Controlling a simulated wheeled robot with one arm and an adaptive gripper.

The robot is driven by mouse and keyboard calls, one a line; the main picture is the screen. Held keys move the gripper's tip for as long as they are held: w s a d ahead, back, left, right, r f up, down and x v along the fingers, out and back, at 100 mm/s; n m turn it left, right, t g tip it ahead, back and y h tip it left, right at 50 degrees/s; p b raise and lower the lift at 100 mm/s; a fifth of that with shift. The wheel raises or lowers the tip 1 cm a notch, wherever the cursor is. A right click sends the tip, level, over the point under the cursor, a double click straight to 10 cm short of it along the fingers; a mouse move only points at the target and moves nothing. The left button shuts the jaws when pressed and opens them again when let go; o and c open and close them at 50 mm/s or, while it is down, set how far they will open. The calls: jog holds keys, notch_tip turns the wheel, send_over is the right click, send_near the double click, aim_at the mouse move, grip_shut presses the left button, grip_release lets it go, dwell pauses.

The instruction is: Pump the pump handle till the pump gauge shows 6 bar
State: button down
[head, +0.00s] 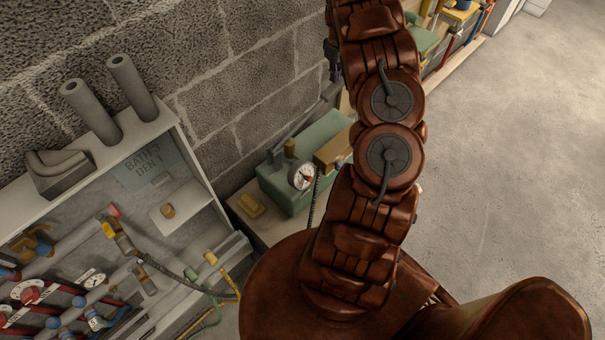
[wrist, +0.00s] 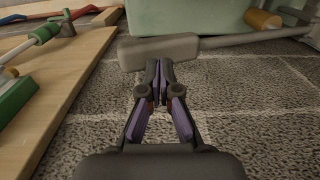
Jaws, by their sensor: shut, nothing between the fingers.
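The green pump body (head: 318,160) stands by the block wall in the head view, partly behind my arm. Its round white pump gauge (head: 302,176) faces up toward the camera; its dark needle is too small to read. In the wrist view, the pump handle's thick grey grip (wrist: 158,50) lies across the picture, with a thinner rod running right along the green body (wrist: 190,14). My gripper (wrist: 159,66) is shut and empty, its fingertips pointing at the grip, just at its near edge. Whether they touch it cannot be told.
A wooden bench edge (wrist: 75,85) with a green-and-white tool (wrist: 45,33) is left in the wrist view. The block wall (head: 230,80) is close behind the pump. A grey cabinet (head: 165,130) with pipes and valves stands left. The concrete floor (head: 510,150) right is clear.

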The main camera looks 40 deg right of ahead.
aim_at(334, 86)
jog(key=shift+f+b, duration=1.55)
jog(key=shift+f, duration=2.3)
jog(key=shift+r+b, duration=0.75)
jog(key=shift+r, duration=3.15)
jog(key=shift+f+b, duration=0.7)
jog(key=shift+f, duration=0.55)
